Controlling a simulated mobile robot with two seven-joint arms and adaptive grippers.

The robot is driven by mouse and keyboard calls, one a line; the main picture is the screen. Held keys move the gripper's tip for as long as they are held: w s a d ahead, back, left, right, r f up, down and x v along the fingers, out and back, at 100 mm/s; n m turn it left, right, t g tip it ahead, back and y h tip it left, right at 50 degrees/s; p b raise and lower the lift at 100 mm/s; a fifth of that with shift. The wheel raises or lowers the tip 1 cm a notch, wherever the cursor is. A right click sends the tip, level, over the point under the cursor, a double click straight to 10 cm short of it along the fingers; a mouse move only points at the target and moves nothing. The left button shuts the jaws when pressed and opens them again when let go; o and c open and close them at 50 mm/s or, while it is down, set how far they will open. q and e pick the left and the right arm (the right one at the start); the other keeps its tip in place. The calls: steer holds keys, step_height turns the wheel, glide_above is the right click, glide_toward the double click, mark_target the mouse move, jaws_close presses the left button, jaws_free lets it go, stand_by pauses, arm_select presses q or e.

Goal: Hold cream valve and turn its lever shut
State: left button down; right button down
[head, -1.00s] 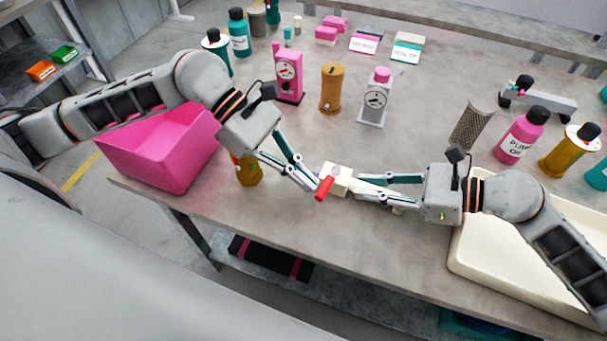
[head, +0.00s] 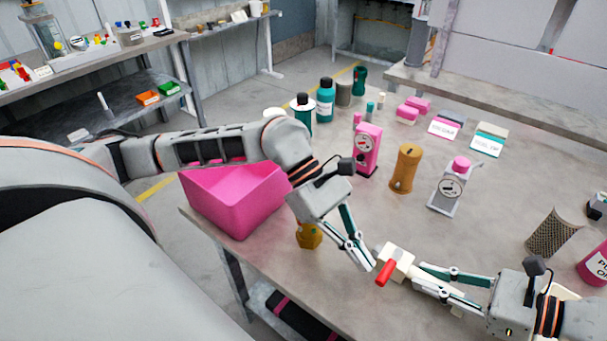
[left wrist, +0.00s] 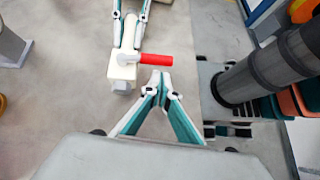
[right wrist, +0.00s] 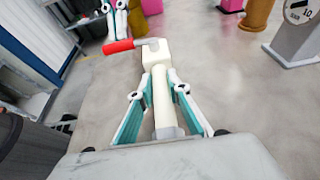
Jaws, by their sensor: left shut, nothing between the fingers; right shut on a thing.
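The cream valve (head: 397,262) has a blocky cream body and a red lever (head: 385,273) sticking out to its side. My right gripper (head: 440,280) is shut on the cream valve's pipe end, which shows between its fingers in the right wrist view (right wrist: 162,105). My left gripper (head: 368,266) is shut and empty, its fingertips just beside the red lever. In the left wrist view the fingertips (left wrist: 160,77) are close below the lever (left wrist: 155,59), with a small gap. In the right wrist view the lever (right wrist: 118,46) points left from the valve body.
A pink bin (head: 235,200) stands at the table's left. An amber bottle-like item (head: 308,236) is behind my left gripper. A pink gauge stand (head: 367,148), an orange cylinder (head: 405,168) and a grey gauge stand (head: 450,188) stand behind. The table's middle is clear.

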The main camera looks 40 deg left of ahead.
arm_select(q)
steer(key=shift+a+f, duration=0.25)
steer(key=shift+a, duration=0.85)
steer(key=s+v, duration=0.1)
steer(key=v, duration=1.9)
steer(key=shift+s+r, duration=0.2)
steer(key=shift+s, duration=0.05)
arm_select(e)
steer(key=c, duration=1.8)
jaws_free()
steer(key=shift+d, duration=0.1)
